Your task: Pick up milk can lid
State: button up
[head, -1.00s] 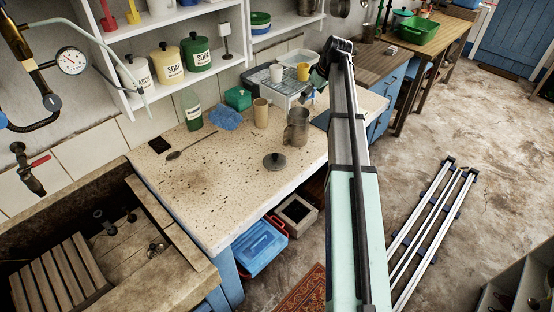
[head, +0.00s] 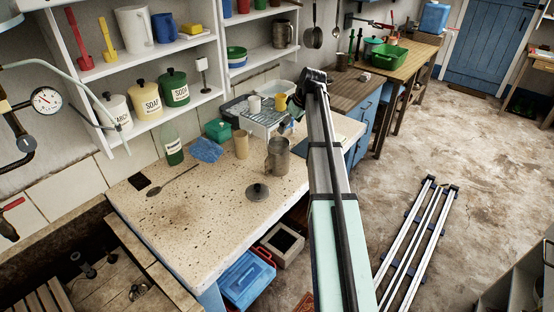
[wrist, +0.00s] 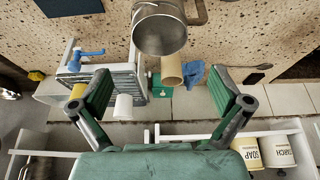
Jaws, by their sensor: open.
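The milk can lid (head: 258,192) is a dark grey disc with a small knob. It lies on the speckled stone counter (head: 190,225), in front of the grey metal milk can (head: 278,156). The can's body also shows at the top of the wrist view (wrist: 160,32), but the lid does not appear there. My gripper (wrist: 160,85) is open and empty, with its two green-padded fingers wide apart. In the head view it is mostly hidden at the far end of my arm, beyond the can and away from the lid.
A tan cup (head: 241,145), a blue cloth (head: 206,150) and a dish rack (head: 268,122) with mugs stand behind the can. A spoon (head: 172,182) and a green bottle (head: 172,145) are further left. The counter's front left is clear. Shelves of canisters (head: 147,101) hang above.

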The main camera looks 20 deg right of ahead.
jog(key=c, duration=0.8)
jog(key=shift+f, duration=0.1)
